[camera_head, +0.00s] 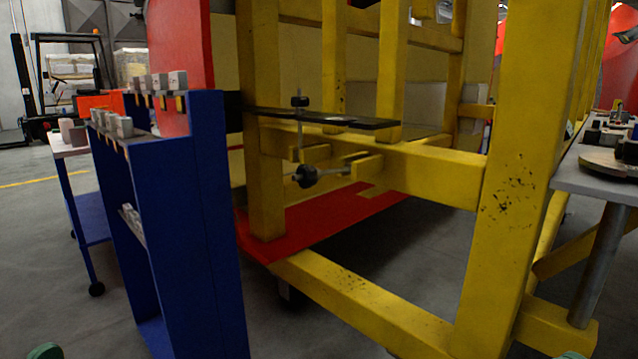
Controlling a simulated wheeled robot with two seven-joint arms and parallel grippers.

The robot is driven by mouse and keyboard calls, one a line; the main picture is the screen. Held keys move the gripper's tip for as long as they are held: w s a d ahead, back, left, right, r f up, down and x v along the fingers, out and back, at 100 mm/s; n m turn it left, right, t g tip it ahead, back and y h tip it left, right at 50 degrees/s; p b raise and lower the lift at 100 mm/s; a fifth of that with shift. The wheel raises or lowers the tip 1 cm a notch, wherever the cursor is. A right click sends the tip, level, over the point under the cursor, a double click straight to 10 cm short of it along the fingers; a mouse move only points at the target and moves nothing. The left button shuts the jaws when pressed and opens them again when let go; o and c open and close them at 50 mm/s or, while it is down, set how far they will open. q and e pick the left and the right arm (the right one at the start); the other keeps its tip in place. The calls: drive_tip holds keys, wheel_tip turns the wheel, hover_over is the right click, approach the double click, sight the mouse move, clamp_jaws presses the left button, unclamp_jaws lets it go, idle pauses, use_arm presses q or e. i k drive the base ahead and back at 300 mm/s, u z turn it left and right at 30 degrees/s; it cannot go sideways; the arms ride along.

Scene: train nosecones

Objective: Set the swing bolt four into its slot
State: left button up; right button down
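A swing bolt (307,176) with a dark round knob and a short grey rod shows at the middle of the yellow frame, beside a small yellow bracket (367,167). Above it, an upright thin rod with a dark knob (300,101) stands through or against a flat black plate (345,120); I cannot tell which. No number shows, so I cannot tell which bolt is four. The slot is not clearly visible. Neither of my grippers is in view.
The yellow frame (520,170) fills the middle and right. A blue rack (205,230) with grey blocks (160,82) stands at the left front. A table (590,182) with dark parts is at the right. A forklift (60,85) stands far left. Grey floor is open at the left.

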sight(348, 166)
drive_tip(key=k, duration=0.55)
drive_tip(key=u, duration=0.7)
drive_tip(key=i, duration=1.3)
drive_tip(key=z, duration=0.45)
